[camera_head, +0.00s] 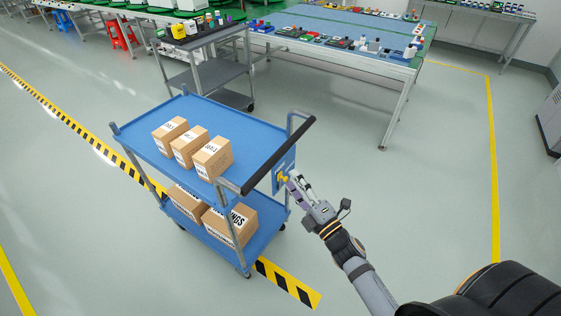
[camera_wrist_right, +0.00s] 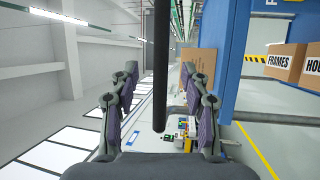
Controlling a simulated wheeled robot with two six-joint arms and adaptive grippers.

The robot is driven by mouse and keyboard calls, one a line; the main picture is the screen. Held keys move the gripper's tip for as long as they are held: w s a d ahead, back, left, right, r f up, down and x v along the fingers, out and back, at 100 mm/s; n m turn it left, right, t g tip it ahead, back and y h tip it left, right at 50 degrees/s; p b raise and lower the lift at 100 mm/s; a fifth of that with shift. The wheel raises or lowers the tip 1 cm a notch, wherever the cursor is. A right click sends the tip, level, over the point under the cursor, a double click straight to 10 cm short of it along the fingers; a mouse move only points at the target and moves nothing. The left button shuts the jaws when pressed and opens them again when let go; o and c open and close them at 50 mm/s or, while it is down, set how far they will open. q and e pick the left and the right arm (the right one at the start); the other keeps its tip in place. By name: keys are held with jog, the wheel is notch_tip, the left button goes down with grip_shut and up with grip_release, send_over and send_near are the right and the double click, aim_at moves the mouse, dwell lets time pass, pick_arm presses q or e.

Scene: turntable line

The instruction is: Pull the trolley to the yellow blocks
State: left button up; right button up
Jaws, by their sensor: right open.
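The blue trolley (camera_head: 150,133) has two shelves and a black handle bar (camera_head: 282,157) on its right end. Cardboard boxes (camera_head: 191,146) stand on both shelves. My right gripper (camera_head: 292,184) is at the handle end, in front of a small blue panel with a yellow part. In the right wrist view, its open fingers (camera_wrist_right: 158,88) appear on either side of the black handle bar (camera_wrist_right: 161,65); I cannot tell whether the bar is within their reach. No yellow blocks are clearly seen on the floor. My left gripper is not in view.
A grey cart (camera_head: 218,72) stands behind the trolley, and a blue-topped workbench (camera_head: 345,47) with small items is at the back. A yellow-black floor stripe (camera_head: 60,112) runs under the trolley. The floor to the right is clear up to a yellow line (camera_head: 493,150).

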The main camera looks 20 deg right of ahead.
aim_at(275, 157)
jog(key=p+x, duration=0.4)
jog(key=x, duration=0.6)
jog(key=shift+f, duration=0.1)
jog(key=shift+w+a, duration=0.1)
jog(key=shift+w, duration=0.2)
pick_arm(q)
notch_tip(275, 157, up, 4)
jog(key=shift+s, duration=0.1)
pick_arm(e)
grip_shut()
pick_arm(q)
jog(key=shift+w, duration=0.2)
